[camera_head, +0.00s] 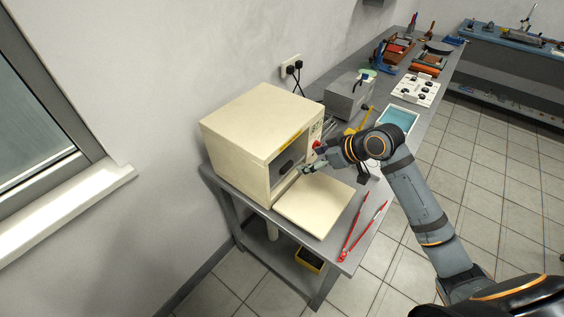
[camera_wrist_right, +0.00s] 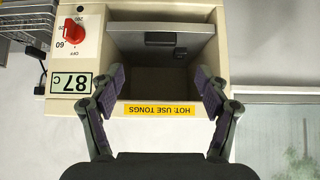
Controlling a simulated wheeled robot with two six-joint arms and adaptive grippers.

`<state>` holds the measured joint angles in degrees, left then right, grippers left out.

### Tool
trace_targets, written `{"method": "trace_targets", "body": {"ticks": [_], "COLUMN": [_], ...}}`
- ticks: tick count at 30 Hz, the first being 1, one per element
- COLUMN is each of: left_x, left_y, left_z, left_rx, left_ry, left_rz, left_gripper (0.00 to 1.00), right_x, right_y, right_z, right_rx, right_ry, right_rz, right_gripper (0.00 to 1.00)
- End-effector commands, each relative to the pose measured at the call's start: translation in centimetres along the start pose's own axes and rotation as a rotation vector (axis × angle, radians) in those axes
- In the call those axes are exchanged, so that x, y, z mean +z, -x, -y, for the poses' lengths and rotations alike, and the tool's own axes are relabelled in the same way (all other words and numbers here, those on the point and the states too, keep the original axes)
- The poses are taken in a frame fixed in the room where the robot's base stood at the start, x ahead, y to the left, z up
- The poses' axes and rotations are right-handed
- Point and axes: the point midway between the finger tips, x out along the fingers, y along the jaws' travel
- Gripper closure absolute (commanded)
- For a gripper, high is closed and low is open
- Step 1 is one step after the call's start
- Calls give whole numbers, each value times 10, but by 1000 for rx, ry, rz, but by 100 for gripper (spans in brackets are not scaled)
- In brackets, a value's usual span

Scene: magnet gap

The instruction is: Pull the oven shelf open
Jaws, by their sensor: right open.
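A cream oven (camera_head: 235,130) stands on the grey bench against the wall. Its front is open, and its cream door (camera_head: 315,208) lies folded down flat. In the right wrist view, a grey shelf (camera_wrist_right: 190,32) shows inside the cavity, with a dark handle-like block (camera_wrist_right: 160,39) on it. The dark block also shows in the head view (camera_head: 286,167). My right gripper (camera_head: 304,170) is at the oven's opening, above the door. In the wrist view its two fingers (camera_wrist_right: 160,76) are spread wide with nothing between them. My left gripper is not in view.
Red tongs (camera_head: 347,239) lie on the bench beside the door. The oven's control panel has a red dial (camera_wrist_right: 75,32). A grey box (camera_head: 346,98) and a blue-lined tray (camera_head: 397,121) stand farther along the bench. A window is at left.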

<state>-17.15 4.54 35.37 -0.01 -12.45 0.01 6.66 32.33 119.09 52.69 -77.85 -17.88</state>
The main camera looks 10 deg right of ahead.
Motion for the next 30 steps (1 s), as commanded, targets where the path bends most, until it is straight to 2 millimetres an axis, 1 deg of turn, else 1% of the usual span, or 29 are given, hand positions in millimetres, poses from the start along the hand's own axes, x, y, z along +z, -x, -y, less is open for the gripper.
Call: {"method": "trace_targets", "body": {"ticks": [2, 5, 12, 16, 21, 28, 30], "left_x": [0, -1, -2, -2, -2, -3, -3], "left_y": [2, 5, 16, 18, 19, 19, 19], "left_z": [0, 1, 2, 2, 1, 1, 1], "left_rx": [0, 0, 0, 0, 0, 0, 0], "left_ry": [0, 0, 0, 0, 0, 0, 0], "left_rz": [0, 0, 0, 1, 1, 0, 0], "left_gripper": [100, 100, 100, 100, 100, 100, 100], "right_x": [-2, -3, -2, -1, 0, 0, 0], "right_y": [-6, -21, -71, -91, -102, -102, -102], "right_z": [0, 2, 2, 1, 1, 1, 1], "right_rx": [-2, -4, -4, -2, 0, 1, 1], "right_ry": [-4, -7, -6, -4, 0, 0, 0], "right_rz": [-4, -6, -2, 0, 1, 1, 1], "right_gripper": [25, 25, 25, 25, 25, 25, 34]}}
